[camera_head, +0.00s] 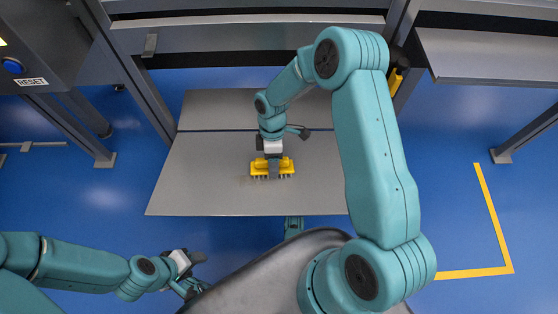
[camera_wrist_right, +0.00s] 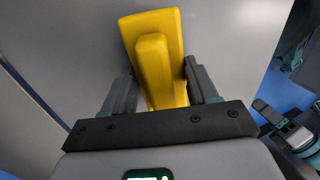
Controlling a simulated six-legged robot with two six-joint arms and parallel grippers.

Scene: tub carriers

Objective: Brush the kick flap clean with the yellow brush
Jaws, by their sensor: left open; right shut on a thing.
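The kick flap (camera_head: 190,186) is a flat grey panel low in the middle of the head view, with a dark seam across its far part. The yellow brush (camera_head: 287,165) is on the flap with its dark bristles down. My right gripper (camera_head: 273,165) is shut on the brush from above; in the right wrist view the brush (camera_wrist_right: 158,62) shows between the two fingers (camera_wrist_right: 160,92). Faint brownish specks seem to lie on the flap just left of the brush. My left gripper (camera_head: 190,284) is open and empty, low at the left, clear of the flap.
A grey frame with posts (camera_head: 150,95) and shelves (camera_head: 240,38) stands behind the flap. A control box (camera_head: 35,45) with a blue button is at upper left. Yellow floor tape (camera_head: 490,215) marks the blue floor at right. A yellow item (camera_head: 395,83) hangs on a right post.

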